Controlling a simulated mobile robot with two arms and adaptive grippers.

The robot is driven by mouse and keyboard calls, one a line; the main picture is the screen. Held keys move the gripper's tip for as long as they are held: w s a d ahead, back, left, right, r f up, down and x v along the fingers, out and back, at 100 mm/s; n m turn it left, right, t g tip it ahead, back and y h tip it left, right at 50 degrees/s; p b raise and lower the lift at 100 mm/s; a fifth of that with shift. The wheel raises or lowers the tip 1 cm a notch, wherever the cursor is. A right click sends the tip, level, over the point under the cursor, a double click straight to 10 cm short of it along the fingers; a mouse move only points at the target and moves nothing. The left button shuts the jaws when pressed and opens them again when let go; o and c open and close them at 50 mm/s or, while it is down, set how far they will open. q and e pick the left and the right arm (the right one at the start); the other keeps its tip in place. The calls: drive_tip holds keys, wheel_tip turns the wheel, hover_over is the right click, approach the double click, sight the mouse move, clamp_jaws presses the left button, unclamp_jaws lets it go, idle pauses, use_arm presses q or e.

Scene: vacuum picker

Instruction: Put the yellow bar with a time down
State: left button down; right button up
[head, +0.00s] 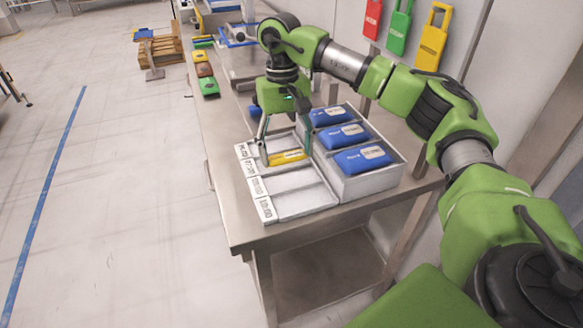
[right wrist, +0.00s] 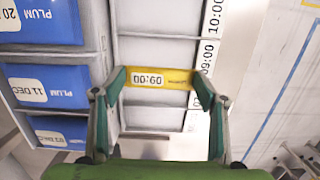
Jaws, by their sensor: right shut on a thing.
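My right gripper (head: 286,154) is shut on the yellow bar (head: 288,157), gripping it by its two ends. In the right wrist view the bar (right wrist: 173,79) lies across between the fingertips (right wrist: 162,84); its white label seems to read 09:00 upside down. The bar is at the pale slotted tray (head: 300,204), whose edge strip (right wrist: 207,52) carries printed times such as 09:00 and 10:00. It is over or in one of the slots towards the far side; I cannot tell whether it touches the tray floor. My left gripper is not in view.
A grey crate (head: 371,185) with three blue packs (head: 362,159) stands right beside the tray. Red, green and yellow tags (head: 433,36) hang on the wall. The tray's near slots are empty.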

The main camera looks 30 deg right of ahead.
sight(291, 163)
drive_tip(key=shift+s+d+f, duration=0.1)
drive_tip(key=shift+s+f, duration=0.4)
drive_tip(key=shift+f, duration=0.15)
drive_tip(key=f, duration=0.1)
drive_tip(key=f+p, duration=0.1)
drive_tip(key=shift+s+f, duration=0.35)
drive_tip(key=shift+f, duration=0.05)
drive_tip(key=shift+w+f, duration=0.1)
drive_tip(key=shift+f, duration=0.4)
drive_tip(key=shift+f, duration=0.1)
drive_tip(key=o, duration=0.8)
drive_tip(key=shift+o, duration=0.2)
